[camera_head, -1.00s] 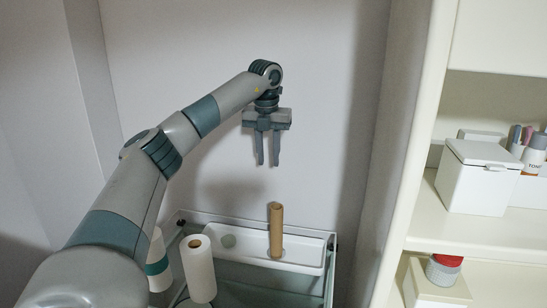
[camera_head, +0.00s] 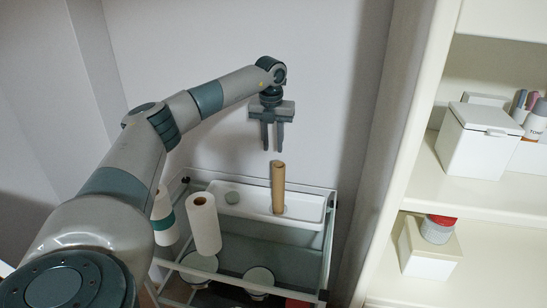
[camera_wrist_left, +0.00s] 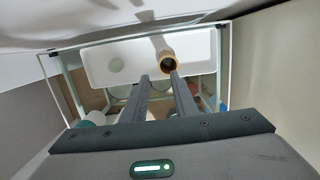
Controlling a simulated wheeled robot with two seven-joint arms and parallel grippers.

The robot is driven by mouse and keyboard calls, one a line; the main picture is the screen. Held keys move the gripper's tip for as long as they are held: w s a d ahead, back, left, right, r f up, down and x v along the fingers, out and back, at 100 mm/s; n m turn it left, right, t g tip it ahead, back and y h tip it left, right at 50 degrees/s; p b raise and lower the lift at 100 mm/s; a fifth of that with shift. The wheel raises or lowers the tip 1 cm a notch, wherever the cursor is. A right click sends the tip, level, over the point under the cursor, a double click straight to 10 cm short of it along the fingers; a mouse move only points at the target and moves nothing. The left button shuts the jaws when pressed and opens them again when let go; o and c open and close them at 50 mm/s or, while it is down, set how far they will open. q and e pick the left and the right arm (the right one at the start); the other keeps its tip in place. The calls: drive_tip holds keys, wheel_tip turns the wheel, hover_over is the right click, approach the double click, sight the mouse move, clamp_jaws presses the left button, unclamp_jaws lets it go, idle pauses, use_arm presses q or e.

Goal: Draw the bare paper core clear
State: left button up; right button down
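The bare paper core (camera_head: 278,187) is a brown cardboard tube standing upright in the white tray (camera_head: 240,203) at the back of the cart top. It also shows in the left wrist view, its open end (camera_wrist_left: 168,64) facing the camera just beyond the fingertips. My left gripper (camera_head: 272,148) points down with its fingers apart, empty, above the core and a little to its left. A gap separates the fingertips from the core's top. In the left wrist view the fingers (camera_wrist_left: 160,80) reach toward the core. The right gripper is not in view.
A white paper roll (camera_head: 204,224) and a white bottle with a teal band (camera_head: 163,218) stand left of the core. A cream shelf unit (camera_head: 480,206) with a white box (camera_head: 478,141) rises at the right. A plain wall is close behind the cart.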

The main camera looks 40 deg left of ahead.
sight(274, 164)
use_arm(q)
wheel_tip(274, 164, down, 7)
drive_tip(key=p, duration=0.2)
drive_tip(key=shift+w+a, duration=0.2)
drive_tip(key=shift+w, duration=0.2)
drive_tip(key=shift+f, duration=0.1)
clamp_jaws()
